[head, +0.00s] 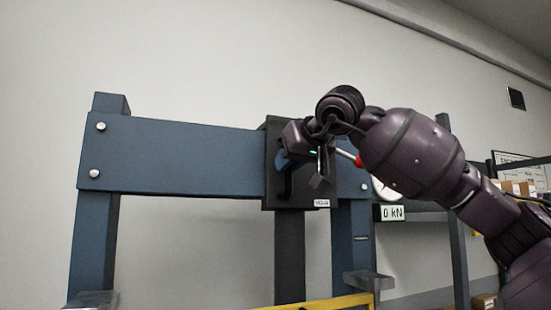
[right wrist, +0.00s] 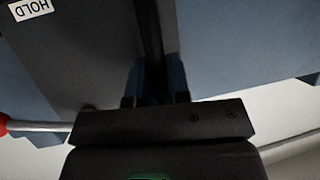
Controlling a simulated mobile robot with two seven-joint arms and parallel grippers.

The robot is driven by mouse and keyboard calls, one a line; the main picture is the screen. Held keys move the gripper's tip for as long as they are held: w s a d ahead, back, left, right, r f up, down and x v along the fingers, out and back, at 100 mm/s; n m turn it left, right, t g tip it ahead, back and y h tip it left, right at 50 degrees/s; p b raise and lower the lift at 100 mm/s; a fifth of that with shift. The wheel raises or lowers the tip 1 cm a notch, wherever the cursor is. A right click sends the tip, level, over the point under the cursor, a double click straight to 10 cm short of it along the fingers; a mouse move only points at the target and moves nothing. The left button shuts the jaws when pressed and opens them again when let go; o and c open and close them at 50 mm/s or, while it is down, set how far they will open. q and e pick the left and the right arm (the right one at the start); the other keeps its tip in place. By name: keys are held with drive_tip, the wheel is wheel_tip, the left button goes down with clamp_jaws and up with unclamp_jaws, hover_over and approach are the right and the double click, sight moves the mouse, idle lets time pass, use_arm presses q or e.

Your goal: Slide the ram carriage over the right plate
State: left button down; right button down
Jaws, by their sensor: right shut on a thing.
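The black ram carriage (head: 270,190) sits at the right part of the blue crossbeam (head: 180,155), with its dark ram column (head: 289,255) hanging below. My right gripper (head: 282,160) is at the carriage front, shut on its dark upright handle (head: 285,186). In the right wrist view, the blue fingers (right wrist: 157,86) close around the handle (right wrist: 150,35) in front of the carriage plate (right wrist: 85,50). A grey metal plate (head: 368,281) stands low on the right, right of the ram column. Another plate (head: 92,300) is at the lower left. My left gripper is out of view.
A red-knobbed lever (head: 348,156) sticks out beside the carriage, near my right wrist. A gauge (head: 383,189) and a "0 kN" display (head: 392,213) are at the right post. A yellow bar (head: 325,303) crosses the bottom. The beam left of the carriage is clear.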

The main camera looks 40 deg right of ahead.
drive_tip(key=shift+d, duration=0.1)
drive_tip(key=c, duration=1.3)
unclamp_jaws()
drive_tip(key=shift+d, duration=0.1)
drive_tip(key=shift+c, duration=0.2)
drive_tip(key=shift+o, duration=1.2)
drive_tip(key=shift+s+d, duration=0.1)
drive_tip(key=shift+d, duration=0.05)
drive_tip(key=shift+a+r, duration=0.1)
drive_tip(key=shift+a, duration=0.1)
drive_tip(key=d+v, duration=0.1)
drive_tip(key=v, duration=0.9)
drive_tip(key=shift+s+a+b, duration=0.3)
drive_tip(key=shift+s+a, duration=0.05)
drive_tip(key=shift+a, duration=0.05)
